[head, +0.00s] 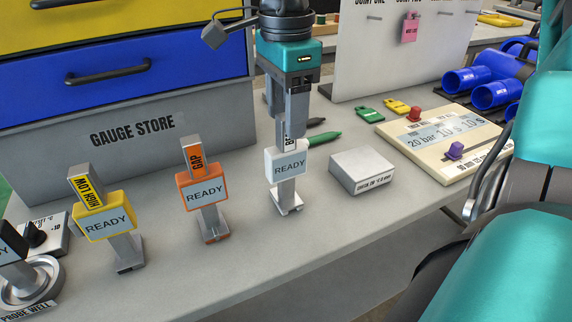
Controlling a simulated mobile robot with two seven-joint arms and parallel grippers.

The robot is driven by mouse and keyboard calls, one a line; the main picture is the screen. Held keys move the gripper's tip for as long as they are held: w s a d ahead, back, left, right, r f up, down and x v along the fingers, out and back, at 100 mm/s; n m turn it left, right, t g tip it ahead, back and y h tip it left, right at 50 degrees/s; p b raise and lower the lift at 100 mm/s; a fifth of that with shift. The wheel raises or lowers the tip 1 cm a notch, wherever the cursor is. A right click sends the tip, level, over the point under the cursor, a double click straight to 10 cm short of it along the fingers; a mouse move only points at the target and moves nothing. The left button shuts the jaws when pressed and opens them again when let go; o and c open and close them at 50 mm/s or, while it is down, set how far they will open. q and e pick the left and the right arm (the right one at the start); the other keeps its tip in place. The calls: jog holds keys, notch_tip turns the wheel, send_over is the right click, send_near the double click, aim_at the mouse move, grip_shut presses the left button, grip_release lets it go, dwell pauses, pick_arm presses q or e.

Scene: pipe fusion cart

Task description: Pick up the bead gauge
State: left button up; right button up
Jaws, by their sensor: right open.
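The bead gauge is most likely the white-bodied gauge (288,165) standing upright on the grey bench, with a "READY" face and a metal foot. Its upper label shows only a "B"; the rest is hidden behind my gripper. My right gripper (287,118) points down from above, open, with its fingers at the upper part of this gauge. I cannot tell whether they touch it. An orange "GAP" gauge (203,190) and a yellow "HIGH LOW" gauge (104,217) stand upright to its left. My left gripper is not in view.
A grey block (362,171) lies just right of the white gauge, with a green marker (325,138) behind. A cream panel (440,146) with red and purple knobs is farther right. The gauge store cabinet (150,120) stands behind left. The bench's front edge is near.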

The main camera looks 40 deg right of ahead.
jog(key=shift+f, duration=0.8)
jog(key=shift+c, duration=0.2)
grip_shut()
